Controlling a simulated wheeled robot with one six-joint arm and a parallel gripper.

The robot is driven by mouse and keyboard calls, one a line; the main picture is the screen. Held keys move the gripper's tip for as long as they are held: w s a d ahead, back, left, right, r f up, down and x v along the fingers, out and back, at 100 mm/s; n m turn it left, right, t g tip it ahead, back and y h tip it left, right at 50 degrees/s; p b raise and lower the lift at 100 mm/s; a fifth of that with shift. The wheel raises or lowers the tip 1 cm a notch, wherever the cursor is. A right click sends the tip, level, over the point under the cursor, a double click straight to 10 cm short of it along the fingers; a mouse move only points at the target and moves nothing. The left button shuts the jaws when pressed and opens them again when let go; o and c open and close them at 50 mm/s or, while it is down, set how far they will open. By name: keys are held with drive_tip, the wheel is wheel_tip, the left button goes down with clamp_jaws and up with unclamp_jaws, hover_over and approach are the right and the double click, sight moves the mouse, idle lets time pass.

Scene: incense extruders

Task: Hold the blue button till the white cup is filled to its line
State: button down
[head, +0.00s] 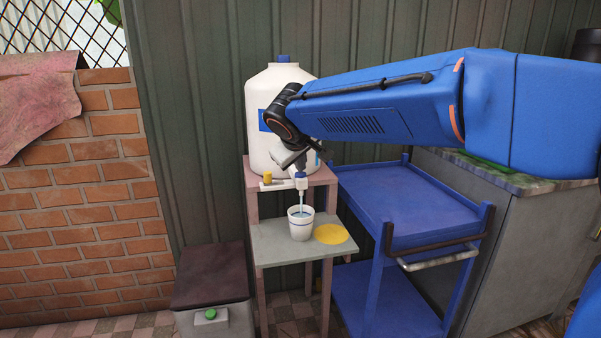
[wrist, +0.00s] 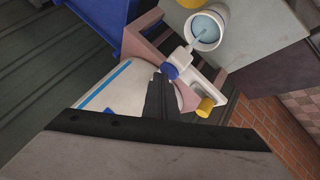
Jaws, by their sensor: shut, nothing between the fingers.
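The white cup (head: 300,230) stands upright on the grey shelf under the spout, with a thin blue line around it. A thin stream runs from the spout into it. The wrist view shows pale blue water inside the cup (wrist: 218,39); I cannot tell its level against the line. The blue button (head: 300,175) tops the spout and also shows in the wrist view (wrist: 170,71). My gripper (head: 299,166) is shut and empty, its tip at the blue button, seemingly touching it. The dark closed fingers (wrist: 157,88) also show in the wrist view.
A large white jug (head: 258,100) stands on the pink stand behind the spout. A yellow knob (head: 267,176) sits left of the blue button. A yellow disc (head: 331,234) lies right of the cup. A blue cart (head: 400,200) stands right; a dark-lidded bin (head: 211,275) stands lower left.

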sight(300, 175)
drive_tip(key=shift+r, duration=0.95)
drive_tip(key=shift+r, duration=0.1)
wheel_tip(300, 175, up, 5)
drive_tip(key=shift+f, duration=0.1)
idle(0.3)
